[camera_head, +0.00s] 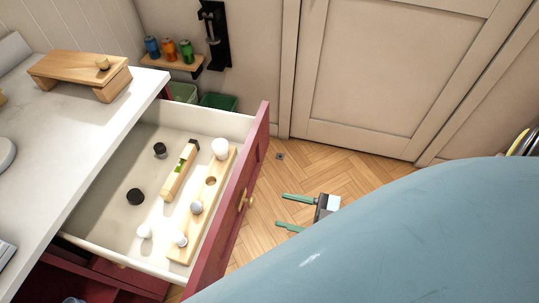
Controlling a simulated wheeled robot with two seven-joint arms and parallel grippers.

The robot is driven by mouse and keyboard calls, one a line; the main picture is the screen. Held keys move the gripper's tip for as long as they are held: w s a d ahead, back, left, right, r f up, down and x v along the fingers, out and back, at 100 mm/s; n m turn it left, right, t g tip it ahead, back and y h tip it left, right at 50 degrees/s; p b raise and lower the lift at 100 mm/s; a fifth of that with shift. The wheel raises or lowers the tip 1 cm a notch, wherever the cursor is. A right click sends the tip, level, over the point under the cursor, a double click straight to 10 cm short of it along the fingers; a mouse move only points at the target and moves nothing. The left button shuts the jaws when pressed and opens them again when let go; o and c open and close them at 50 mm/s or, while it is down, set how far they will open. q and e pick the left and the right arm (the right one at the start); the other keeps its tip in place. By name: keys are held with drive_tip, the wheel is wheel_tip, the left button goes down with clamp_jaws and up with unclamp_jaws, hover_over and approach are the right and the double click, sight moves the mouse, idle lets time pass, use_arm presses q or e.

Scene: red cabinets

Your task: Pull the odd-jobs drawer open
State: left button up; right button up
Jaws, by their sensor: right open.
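The odd-jobs drawer (228,220) is a red-fronted drawer with a pale inside, and it stands well out from under the white counter. A small brass knob (246,202) is on its front. Inside lie a wooden board with white and grey round pieces (205,205), a wooden tool with a green part (180,172), and black and white small pieces. My right gripper (281,211) is open and empty, a short way to the right of the knob and apart from it. My left gripper does not show.
The white counter (60,140) holds a wooden stand (85,68). A wall shelf (172,63) carries three coloured cans. Green bins (218,102) stand below it. A cream door (385,75) is at the back. Wooden floor (330,170) is clear. My blue arm covers the lower right.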

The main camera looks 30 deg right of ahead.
drive_tip(key=v, duration=0.6)
idle(0.4)
drive_tip(key=d+f+m+g+h, duration=0.2)
drive_tip(key=d+f+h, duration=0.25)
drive_tip(key=f, duration=0.65)
drive_tip(key=d+f+m+g+h, duration=0.1)
drive_tip(key=d+f+m+h, duration=0.3)
drive_tip(key=f, duration=0.6)
drive_tip(key=s+a+f+m+g+h, duration=0.1)
drive_tip(key=s+a+f+g+h, duration=0.1)
drive_tip(key=s+f, duration=0.5)
drive_tip(key=s+a+f+m+g+h, duration=0.2)
drive_tip(key=s+a+f+g, duration=0.2)
drive_tip(key=s+f+g, duration=0.3)
drive_tip(key=s+f, duration=0.1)
drive_tip(key=s, duration=0.3)
